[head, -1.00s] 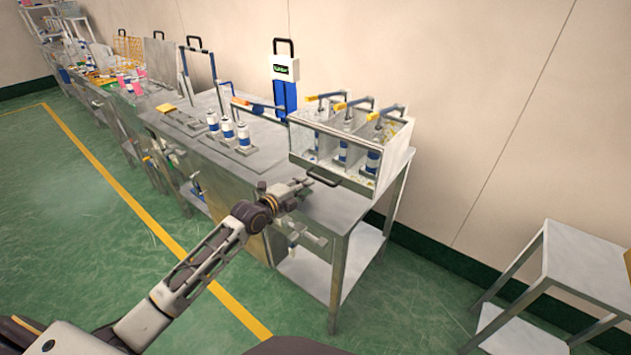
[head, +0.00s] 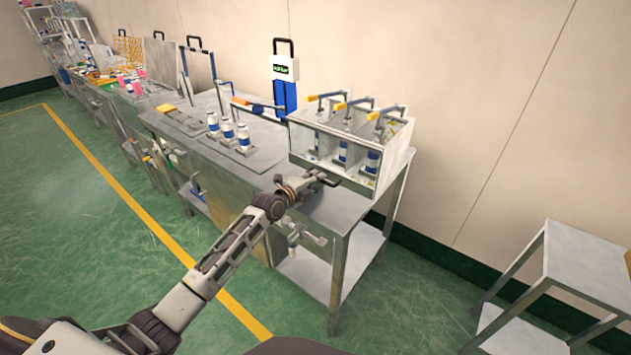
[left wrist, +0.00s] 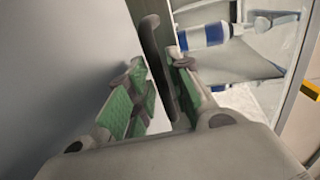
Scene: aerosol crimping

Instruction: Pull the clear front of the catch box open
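The catch box (head: 396,165) sits at the right end of the metal table. Its clear front (head: 328,152) is upright and closed, with a dark handle (head: 328,178) at its lower edge. My left gripper (head: 314,183) is at that handle. In the left wrist view the dark handle (left wrist: 155,60) stands between the green-padded fingers of my left gripper (left wrist: 160,88). The fingers are apart, with a gap on the left side of the handle; the right finger is close to it, and I cannot tell whether it touches. My right gripper is not in view.
Blue-and-white cans under clamp handles (head: 340,97) stand inside the box. More cans (head: 228,129) stand on the table (head: 262,178) to its left. A blue pump-like unit (head: 286,88) is behind. A separate grey stand (head: 585,262) is at the right; green floor lies between.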

